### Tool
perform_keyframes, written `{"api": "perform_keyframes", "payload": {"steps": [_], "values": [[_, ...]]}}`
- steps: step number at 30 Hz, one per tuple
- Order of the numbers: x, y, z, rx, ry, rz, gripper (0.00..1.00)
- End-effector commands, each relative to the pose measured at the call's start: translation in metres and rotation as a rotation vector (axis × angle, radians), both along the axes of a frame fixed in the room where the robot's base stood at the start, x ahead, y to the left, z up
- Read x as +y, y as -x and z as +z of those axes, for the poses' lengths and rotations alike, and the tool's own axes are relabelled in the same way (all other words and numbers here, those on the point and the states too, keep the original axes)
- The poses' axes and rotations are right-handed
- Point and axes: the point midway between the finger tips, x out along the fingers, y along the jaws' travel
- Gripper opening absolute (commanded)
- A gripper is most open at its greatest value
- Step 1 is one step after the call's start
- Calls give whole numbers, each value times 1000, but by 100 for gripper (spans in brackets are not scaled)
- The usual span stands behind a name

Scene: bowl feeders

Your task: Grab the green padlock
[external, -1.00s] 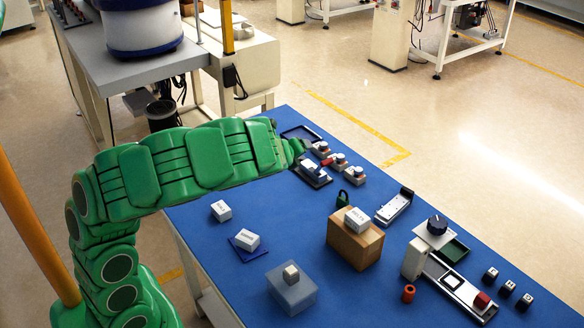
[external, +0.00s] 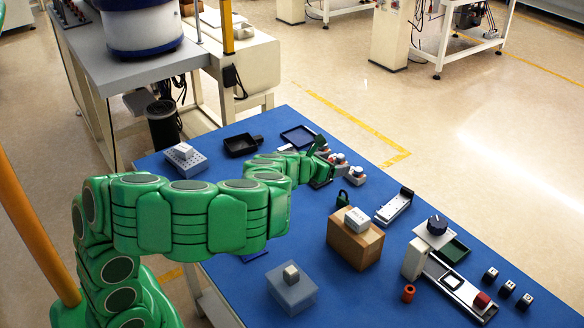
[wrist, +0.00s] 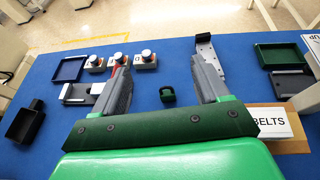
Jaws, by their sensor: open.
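The green padlock (external: 342,198) stands on the blue table just behind the brown box, with its shackle up. In the wrist view the dark green padlock (wrist: 167,97) lies between the two grey fingers, some way beyond the gripper's green palm bar. My gripper (wrist: 158,75) is open, with nothing between its fingers. In the external view my gripper (external: 318,158) is above the table, left of and farther back than the padlock, near the white-knobbed blocks.
A brown box (external: 352,246) with a white block on it stands close in front of the padlock. A metal slide (external: 395,206) lies to its right. Several white-knobbed blocks (external: 338,160) sit behind it. A black tray (external: 240,145) and navy tray (external: 298,136) lie farther back.

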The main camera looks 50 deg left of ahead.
Motion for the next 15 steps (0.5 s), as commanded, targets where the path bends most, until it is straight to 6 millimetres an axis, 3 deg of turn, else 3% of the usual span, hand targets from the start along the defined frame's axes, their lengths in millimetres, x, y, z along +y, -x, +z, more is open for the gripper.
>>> {"api": "perform_keyframes", "payload": {"steps": [7,15], "values": [[0,0,-34,3,1,3,74],[0,1,-89,5,4,2,74]]}}
